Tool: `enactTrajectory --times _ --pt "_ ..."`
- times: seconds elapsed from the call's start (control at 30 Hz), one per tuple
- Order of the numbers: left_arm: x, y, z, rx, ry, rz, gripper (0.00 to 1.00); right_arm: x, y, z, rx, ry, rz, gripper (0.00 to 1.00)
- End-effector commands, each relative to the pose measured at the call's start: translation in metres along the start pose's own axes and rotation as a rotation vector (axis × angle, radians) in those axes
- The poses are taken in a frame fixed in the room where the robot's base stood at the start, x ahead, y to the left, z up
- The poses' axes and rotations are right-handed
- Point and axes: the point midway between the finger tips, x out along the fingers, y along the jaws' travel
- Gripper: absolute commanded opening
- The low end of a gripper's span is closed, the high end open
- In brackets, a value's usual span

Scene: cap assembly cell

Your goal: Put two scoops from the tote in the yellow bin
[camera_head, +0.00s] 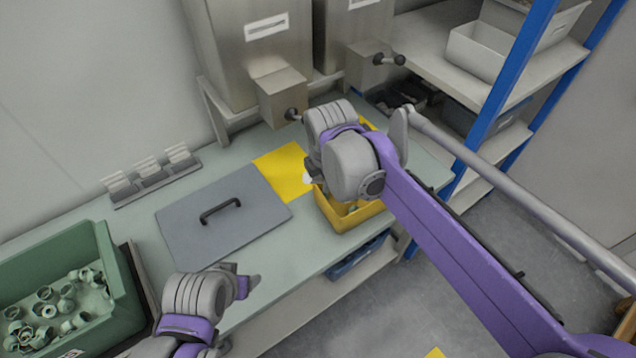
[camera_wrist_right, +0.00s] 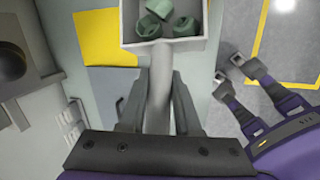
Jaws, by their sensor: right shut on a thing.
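The green tote (camera_head: 112,262) stands at the left end of the bench and holds several green-grey caps (camera_head: 60,305). The yellow bin (camera_head: 352,222) stands at the right end of the bench, partly hidden by my right arm. My right gripper (camera_wrist_right: 158,105) is shut on the pale handle of a scoop (camera_wrist_right: 160,70). Several green caps (camera_wrist_right: 172,20) lie in the scoop's bowl. In the head view this gripper is above the bin and its fingertips are hidden. My left gripper (camera_head: 250,281) is empty, over the bench's front part, its fingers apart in the right wrist view (camera_wrist_right: 226,68).
A grey lid with a black handle (camera_head: 185,222) lies flat on the bench, next to a yellow mat (camera_head: 280,172). Small card holders (camera_head: 150,178) stand along the back. Steel hoppers (camera_head: 240,60) are behind the bin. A blue-framed shelf (camera_head: 510,75) is at the right.

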Motion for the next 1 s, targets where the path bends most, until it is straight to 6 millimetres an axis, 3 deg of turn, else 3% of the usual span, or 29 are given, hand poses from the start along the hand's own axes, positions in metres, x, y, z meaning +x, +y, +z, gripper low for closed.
enactTrajectory --times 0.57,1.0 --pt "-0.028 0.0 -0.026 0.0 0.021 0.0 0.67 -0.04 0.025 0.056 0.104 0.406 -0.1 0.0" --pt "-0.035 0.0 -0.033 0.0 0.027 0.0 0.67 -0.046 0.033 0.084 0.147 0.599 -0.152 0.0"
